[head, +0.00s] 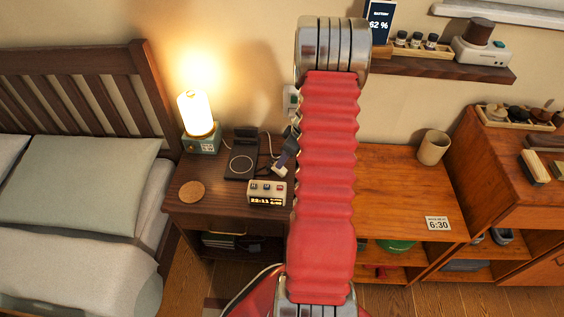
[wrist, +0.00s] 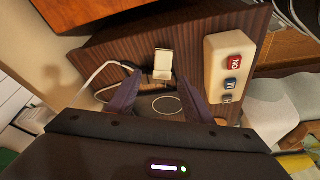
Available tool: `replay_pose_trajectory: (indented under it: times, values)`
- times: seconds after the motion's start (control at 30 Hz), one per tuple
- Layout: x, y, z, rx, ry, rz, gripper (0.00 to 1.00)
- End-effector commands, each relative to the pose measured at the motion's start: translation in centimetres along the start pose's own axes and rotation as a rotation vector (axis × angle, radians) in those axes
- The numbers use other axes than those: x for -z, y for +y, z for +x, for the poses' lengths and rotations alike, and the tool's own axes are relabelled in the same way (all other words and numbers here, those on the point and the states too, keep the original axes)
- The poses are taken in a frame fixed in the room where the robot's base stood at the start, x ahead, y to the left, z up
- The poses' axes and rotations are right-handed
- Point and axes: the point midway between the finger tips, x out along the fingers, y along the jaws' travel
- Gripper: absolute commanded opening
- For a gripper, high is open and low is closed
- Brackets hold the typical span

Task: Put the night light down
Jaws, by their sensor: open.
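A small cream block (wrist: 163,62), which may be the night light, is on the dark wooden nightstand (wrist: 130,45) in the wrist view. A matching pale piece (head: 279,171) shows in the head view, just right of the black charging pad. My gripper (wrist: 158,84) is open, its two purple fingers either side of the block's near end. I cannot tell whether they touch it. In the head view my gripper (head: 279,160) is low over the nightstand, partly hidden by my red arm. A lit lamp (head: 197,114) on a teal base stands at the nightstand's back left.
A clock (head: 268,193) stands just in front of the block. The charging pad (head: 243,158) with its cable lies left, and a round coaster (head: 192,191) lies near the front left. The orange wooden desk (head: 390,185) on the right has free room; a cup (head: 433,147) stands there.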

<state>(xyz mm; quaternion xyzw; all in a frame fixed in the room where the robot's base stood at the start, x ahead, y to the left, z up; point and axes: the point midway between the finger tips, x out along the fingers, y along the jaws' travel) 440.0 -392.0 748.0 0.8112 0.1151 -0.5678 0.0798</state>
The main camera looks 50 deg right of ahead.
Motion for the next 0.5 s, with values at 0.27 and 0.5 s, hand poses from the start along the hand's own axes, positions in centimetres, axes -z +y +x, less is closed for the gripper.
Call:
replay_pose_trajectory:
  times: [0.27,0.5]
  values:
    - [0.0,0.1,-4.2,-0.002,0.001,-0.001,0.46]
    - [0.0,0.0,-6.1,0.001,0.000,-0.001,0.46]
